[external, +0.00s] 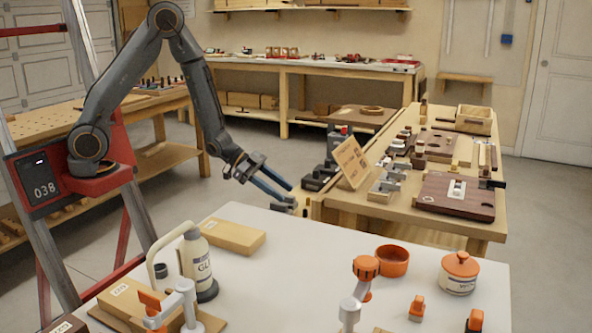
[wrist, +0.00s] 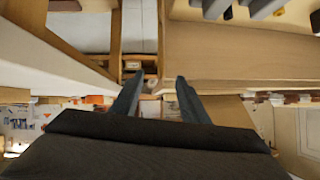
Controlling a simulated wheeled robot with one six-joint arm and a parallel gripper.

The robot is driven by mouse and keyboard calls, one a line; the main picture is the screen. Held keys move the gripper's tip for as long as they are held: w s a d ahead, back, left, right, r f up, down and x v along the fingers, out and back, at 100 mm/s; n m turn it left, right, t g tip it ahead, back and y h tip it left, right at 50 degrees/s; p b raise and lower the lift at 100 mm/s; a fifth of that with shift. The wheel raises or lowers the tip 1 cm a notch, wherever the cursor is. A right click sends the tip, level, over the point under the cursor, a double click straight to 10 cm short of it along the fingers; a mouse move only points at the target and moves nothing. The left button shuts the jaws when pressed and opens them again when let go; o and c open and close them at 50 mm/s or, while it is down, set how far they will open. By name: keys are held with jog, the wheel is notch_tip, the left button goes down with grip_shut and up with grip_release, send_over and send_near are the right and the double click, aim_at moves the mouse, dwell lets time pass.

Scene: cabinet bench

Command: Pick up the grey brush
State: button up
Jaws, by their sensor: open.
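My gripper (external: 290,196) is open and empty in the external view, its two blue-grey fingers reaching right and down toward the left end of the wooden bench (external: 440,234). In the wrist view my gripper (wrist: 158,92) shows two dark fingers spread apart with nothing between them. I cannot pick out a grey brush with certainty in either view. Small grey pieces (external: 385,186) lie on the bench to the right of my gripper, but they are too small to identify. Something small and yellowish shows just below the fingertips, partly hidden.
A white table (external: 300,262) in front holds a glue bottle (external: 196,262), an orange bowl (external: 393,261) and a lidded jar (external: 459,272). A leaning sign board (external: 351,162) stands at the bench's left end, close to my fingertips. Open floor lies left of my gripper.

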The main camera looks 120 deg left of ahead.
aim_at(287, 208)
jog(key=s+a+f+t+b, duration=0.1)
jog(key=f+b, duration=0.1)
jog(key=s+a+f+b, duration=0.1)
jog(key=a+f, duration=0.1)
jog(key=a+f+t+b, duration=0.1)
jog(key=a+f+b, duration=0.1)
jog(key=f, duration=0.1)
jog(key=shift+s+f+t+h+b, duration=0.1)
jog(key=shift+s+t+h+b, duration=0.2)
jog(key=shift+s, duration=0.1)
jog(key=s+f+t+b, duration=0.1)
jog(key=s+a+f+t+b, duration=0.1)
jog(key=s+b, duration=0.1)
jog(key=s+a+f+b, duration=0.1)
jog(key=shift+s+a+f+t+b, duration=0.1)
jog(key=shift+s+f+t+b, duration=0.2)
jog(key=shift+t, duration=0.1)
jog(key=shift+s+f+t+h+b, duration=0.2)
jog(key=shift+s+t+h+b, duration=0.2)
jog(key=shift+s+b, duration=0.15)
jog(key=shift+w+a+r+b, duration=0.1)
jog(key=shift+w+b, duration=0.15)
jog(key=shift+w, duration=1.65)
jog(key=shift+w+a+r+b, duration=0.1)
jog(key=shift+w+b, duration=0.15)
jog(key=shift+w, duration=1.6)
grip_shut()
